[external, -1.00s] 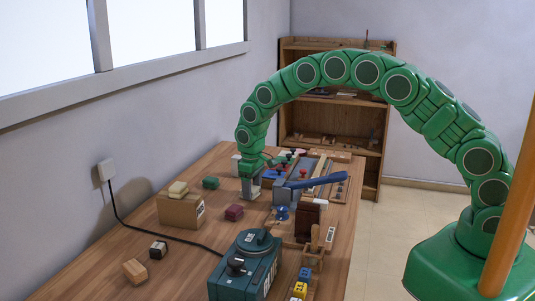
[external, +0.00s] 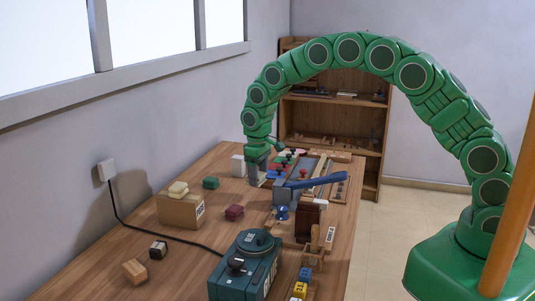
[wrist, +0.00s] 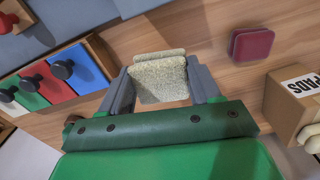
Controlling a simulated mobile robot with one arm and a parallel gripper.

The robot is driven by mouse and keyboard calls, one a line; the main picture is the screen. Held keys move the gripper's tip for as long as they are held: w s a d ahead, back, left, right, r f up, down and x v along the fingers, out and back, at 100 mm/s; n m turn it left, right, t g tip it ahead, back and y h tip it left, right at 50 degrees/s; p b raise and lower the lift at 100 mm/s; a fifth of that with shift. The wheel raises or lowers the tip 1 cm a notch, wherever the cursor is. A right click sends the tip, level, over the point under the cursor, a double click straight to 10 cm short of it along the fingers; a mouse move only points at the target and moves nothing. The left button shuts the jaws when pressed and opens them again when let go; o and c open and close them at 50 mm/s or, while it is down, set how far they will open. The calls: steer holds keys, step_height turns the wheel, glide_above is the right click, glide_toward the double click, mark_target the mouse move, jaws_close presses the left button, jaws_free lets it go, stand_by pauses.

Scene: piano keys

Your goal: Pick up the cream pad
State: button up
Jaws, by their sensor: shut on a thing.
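In the wrist view my gripper (wrist: 161,90) is shut on a pale, speckled cream pad (wrist: 160,80), which sits between its two grey fingers. A thin strip of the same cream colour shows just beyond the pad; I cannot tell whether it is the pad's edge or another piece. In the external view my gripper (external: 257,179) is over the far part of the wooden table, left of the grey-blue device. Other cream pads (external: 178,188) lie on top of a cardboard box (external: 180,211) marked PADS in the wrist view.
A dark red block (external: 234,212) and a green block (external: 211,183) lie near the box. A white box (external: 238,165) stands close left of my gripper. Coloured keys with black knobs (wrist: 62,69) are beside it. A teal machine (external: 245,265) with a cable stands in front.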

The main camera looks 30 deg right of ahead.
steer(key=shift+s+d+r, duration=0.9)
steer(key=shift+s+r, duration=0.25)
steer(key=shift+s, duration=0.5)
steer(key=shift+s+d+r, duration=0.95)
steer(key=shift+s+r, duration=0.25)
steer(key=shift+s, duration=0.45)
steer(key=shift+s+d+r, duration=0.9)
steer(key=shift+s+r, duration=0.25)
steer(key=shift+s, duration=0.5)
